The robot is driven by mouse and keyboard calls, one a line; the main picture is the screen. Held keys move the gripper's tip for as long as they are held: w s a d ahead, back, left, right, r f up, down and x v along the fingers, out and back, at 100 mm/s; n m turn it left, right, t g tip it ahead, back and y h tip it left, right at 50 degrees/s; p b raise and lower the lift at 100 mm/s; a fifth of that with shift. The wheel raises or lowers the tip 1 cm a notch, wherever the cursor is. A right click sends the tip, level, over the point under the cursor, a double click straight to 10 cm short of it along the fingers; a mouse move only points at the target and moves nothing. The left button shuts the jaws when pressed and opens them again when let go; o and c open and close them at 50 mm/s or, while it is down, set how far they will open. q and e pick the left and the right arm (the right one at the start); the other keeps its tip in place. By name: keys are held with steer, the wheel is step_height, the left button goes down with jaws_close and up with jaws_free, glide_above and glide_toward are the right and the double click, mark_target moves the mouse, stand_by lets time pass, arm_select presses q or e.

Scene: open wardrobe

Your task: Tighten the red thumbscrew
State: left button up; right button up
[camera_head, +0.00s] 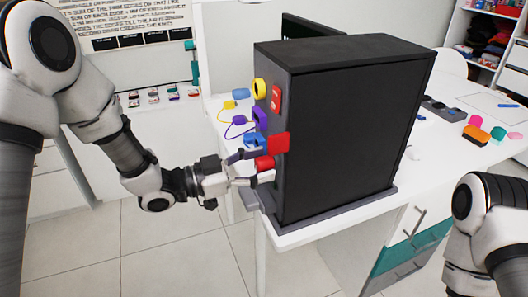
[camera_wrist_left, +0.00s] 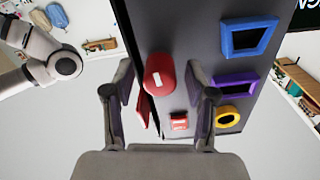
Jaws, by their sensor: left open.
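The red thumbscrew (camera_head: 264,163) is a short red cylinder on the narrow side face of the black case (camera_head: 345,130). In the left wrist view the thumbscrew (camera_wrist_left: 159,74) has a pale mark on it and lies between the finger pads. My left gripper (camera_head: 258,168) is open, with one finger on each side of the thumbscrew. Whether the pads touch it I cannot tell. A red flap (camera_head: 278,143) stands out beside the thumbscrew, close to the upper finger. My right arm shows at the lower right of the head view, its gripper out of view.
The same face carries a red switch-like block (camera_head: 276,99), a yellow ring (camera_head: 259,88), and purple and blue frames (camera_wrist_left: 248,36). The case stands on a white table (camera_head: 320,225). Small coloured items lie at right, with free tabletop around them.

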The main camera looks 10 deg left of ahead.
arm_select(q)
steer(key=shift+r+n+p, duration=0.2)
steer(key=shift+n+p, duration=0.5)
steer(key=shift+n, duration=0.1)
steer(key=shift+f+n, duration=0.2)
steer(key=shift+n, duration=0.2)
